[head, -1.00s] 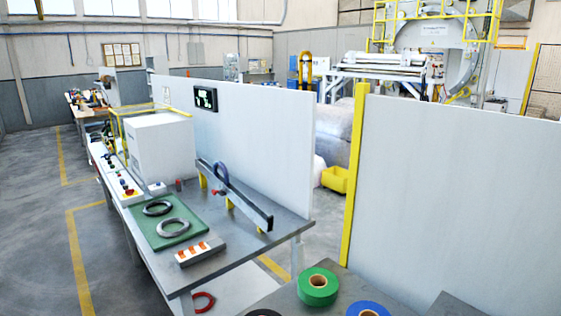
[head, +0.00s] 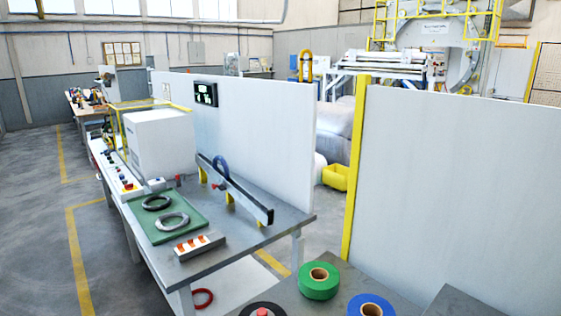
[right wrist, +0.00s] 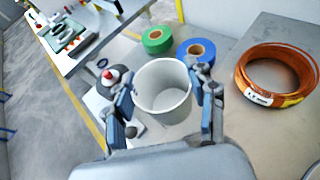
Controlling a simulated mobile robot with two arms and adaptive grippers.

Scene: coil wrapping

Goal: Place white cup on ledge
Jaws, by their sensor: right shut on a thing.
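The white cup (right wrist: 163,104) is in the middle of the right wrist view, its open mouth facing the camera and its inside looking empty. My right gripper (right wrist: 165,88) is shut on it, with one finger at each side of the cup. The cup and the right gripper do not show in the head view. My left gripper is in neither view. I cannot tell which surface is the ledge.
A green tape roll (head: 319,281), a blue tape roll (head: 371,306) and a dark roll (right wrist: 118,79) lie near the cup. A copper wire coil (right wrist: 277,82) lies on the grey surface (right wrist: 250,135) at right. A workbench (head: 262,232) stands beyond, backed by white panels (head: 265,125).

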